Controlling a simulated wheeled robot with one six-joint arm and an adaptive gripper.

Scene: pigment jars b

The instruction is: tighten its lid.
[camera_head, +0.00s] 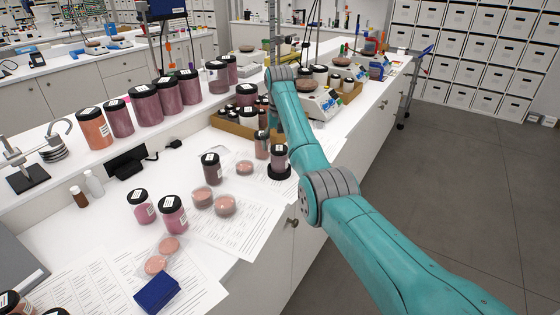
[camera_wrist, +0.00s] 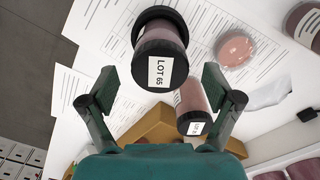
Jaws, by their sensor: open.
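A dark pink jar with a black lid (camera_wrist: 172,50) labelled LOT 65 stands upright in a round black holder (camera_wrist: 154,14) in the wrist view. What looks like the same jar (camera_head: 279,157) stands near the counter's front edge in the head view, in its black holder (camera_head: 279,174). The lid sits on the jar; I cannot tell how tight it is. My gripper (camera_wrist: 160,88) is open and empty, with one finger on each side of the lid and apart from it. In the head view my gripper is not clearly visible.
A cardboard tray (camera_head: 232,127) of jars is behind. Several pink dishes (camera_head: 225,205) and paper sheets (camera_head: 243,229) cover the counter in front.

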